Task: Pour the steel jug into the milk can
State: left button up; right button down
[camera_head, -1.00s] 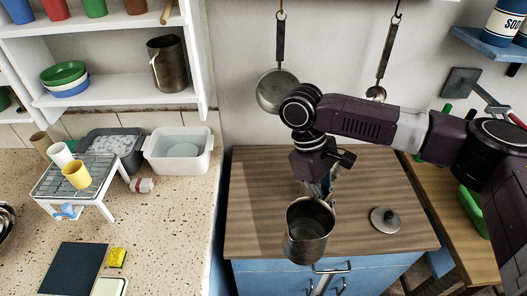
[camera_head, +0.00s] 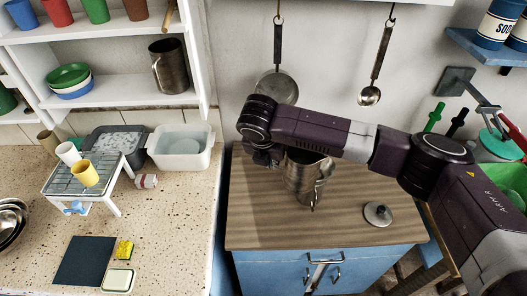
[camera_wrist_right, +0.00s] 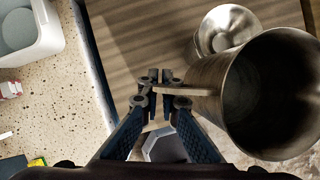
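The steel jug (camera_head: 303,183) is a grey metal vessel, in the head view above the wooden cabinet top, partly behind my right arm. In the right wrist view the jug (camera_wrist_right: 275,95) shows its wide, dark mouth. My right gripper (camera_wrist_right: 166,82) is shut on its handle, at the jug's left. A smaller round metal vessel, apparently the milk can (camera_wrist_right: 226,30), stands open on the wood just beyond the jug. I cannot separate it clearly in the head view. The jug's exact tilt is unclear. My left gripper is out of view.
A round metal lid (camera_head: 378,213) lies on the cabinet top (camera_head: 260,225), right of the jug. A pan (camera_head: 276,85) and ladle (camera_head: 370,95) hang behind. Another metal jug (camera_head: 168,67) stands on the shelf. The speckled counter at left holds a white basin (camera_head: 183,147) and a rack.

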jog(key=w+a+n, duration=0.1)
jog(key=w+a+r+n+y, duration=0.1)
jog(key=n, duration=0.1)
jog(key=shift+a+n, duration=0.15)
jog(key=shift+n, duration=0.15)
jog(key=shift+r+y, duration=0.1)
jog(key=shift+y, duration=0.3)
jog(key=r+y+b, duration=0.1)
jog(key=a+r+y+b, duration=0.1)
jog(key=r, duration=0.1)
jog(key=shift+s+r+y, duration=0.1)
jog(key=shift+r+y, duration=0.05)
jog(key=shift+y, duration=0.25)
jog(key=shift+r+m, duration=0.1)
jog(key=shift+m, duration=0.3)
jog(key=shift+d+r+t+y, duration=0.15)
jog(key=shift+r+t+y, duration=0.15)
jog(key=shift+r+y, duration=0.65)
jog(key=shift+r+y, duration=0.1)
jog(key=shift+y, duration=0.15)
